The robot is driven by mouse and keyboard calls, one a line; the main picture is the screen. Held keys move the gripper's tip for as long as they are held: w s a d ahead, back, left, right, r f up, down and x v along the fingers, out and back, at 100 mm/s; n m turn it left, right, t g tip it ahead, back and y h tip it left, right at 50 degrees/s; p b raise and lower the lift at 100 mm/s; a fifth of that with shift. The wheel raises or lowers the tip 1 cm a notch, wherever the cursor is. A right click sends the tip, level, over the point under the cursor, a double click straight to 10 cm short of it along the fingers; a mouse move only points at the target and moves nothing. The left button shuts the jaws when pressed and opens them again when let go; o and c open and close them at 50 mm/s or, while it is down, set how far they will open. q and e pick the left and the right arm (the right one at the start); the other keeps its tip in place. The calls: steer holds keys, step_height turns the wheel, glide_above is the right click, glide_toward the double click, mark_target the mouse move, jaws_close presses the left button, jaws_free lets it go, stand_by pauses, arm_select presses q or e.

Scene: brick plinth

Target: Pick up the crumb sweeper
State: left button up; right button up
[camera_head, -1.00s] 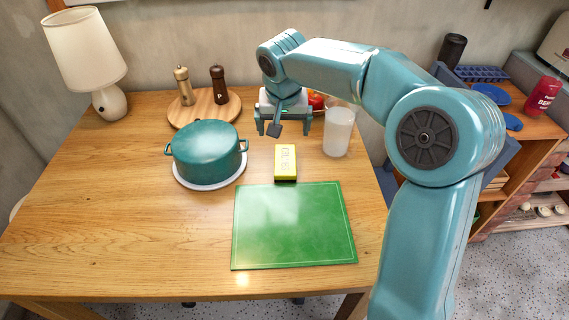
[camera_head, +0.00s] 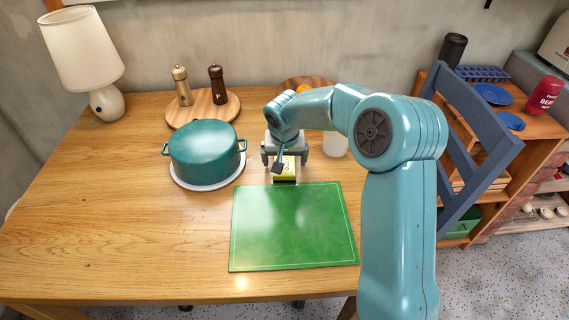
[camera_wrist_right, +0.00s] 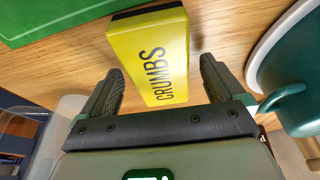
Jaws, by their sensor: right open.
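The crumb sweeper is a yellow block (camera_wrist_right: 150,55) with a dark edge, lettered "CRUMBS". It lies on the wooden table just behind the green mat. In the head view the sweeper (camera_head: 287,172) is partly hidden by my right gripper (camera_head: 285,160). In the right wrist view my right gripper (camera_wrist_right: 160,88) is open, with one finger toward each side of the sweeper's near end. The sweeper's far part extends beyond the fingertips, and no grip on it shows. My left gripper is not in view.
A teal pot (camera_head: 204,149) on a white plate stands left of the sweeper. The green mat (camera_head: 293,230) lies in front. A glass (camera_head: 335,145) stands close on the right, partly behind my arm. A board with two mills (camera_head: 203,108) and a lamp (camera_head: 85,60) stand behind.

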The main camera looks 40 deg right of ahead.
mark_target(284, 160)
steer(key=c, duration=1.2)
steer(key=shift+c, duration=0.2)
step_height(284, 160, up, 20)
steer(key=p, duration=0.4)
